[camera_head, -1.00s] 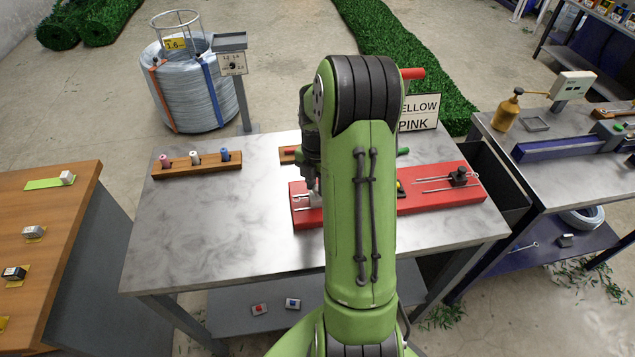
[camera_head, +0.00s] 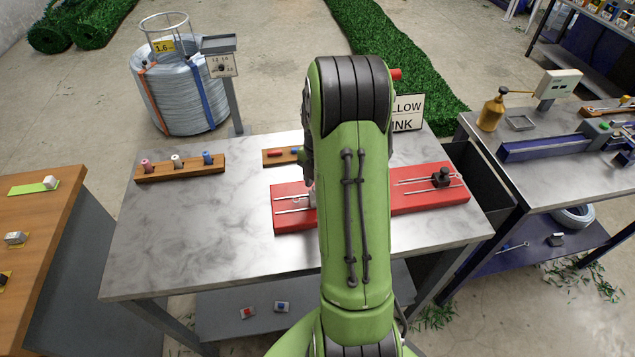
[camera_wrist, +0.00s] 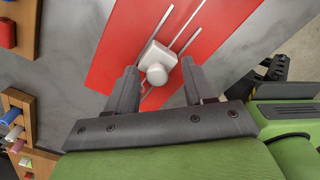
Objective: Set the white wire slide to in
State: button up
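The white wire slide (camera_wrist: 157,63), a pale block with a round knob, sits on thin metal rails on the red base (camera_wrist: 115,65) in the wrist view. My gripper (camera_wrist: 159,72) has its two dark fingers apart, one on each side of the knob, with a visible gap on both sides. In the head view my arm hides most of the slide, and only a pale edge (camera_head: 313,197) shows. Bare rails lie to its left on the red base (camera_head: 283,220). My gripper (camera_head: 309,178) is mostly hidden there.
A dark slide (camera_head: 441,177) stands on rails at the base's right end. A wooden rack (camera_head: 182,171) with coloured pegs is at the back left. A smaller board (camera_head: 272,157) lies behind the base. The table's left front (camera_head: 180,240) is clear.

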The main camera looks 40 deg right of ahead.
notch_tip(320, 180, up, 16)
jog(key=p, duration=0.2)
jog(key=shift+a+f, duration=0.1)
dwell(0.6)
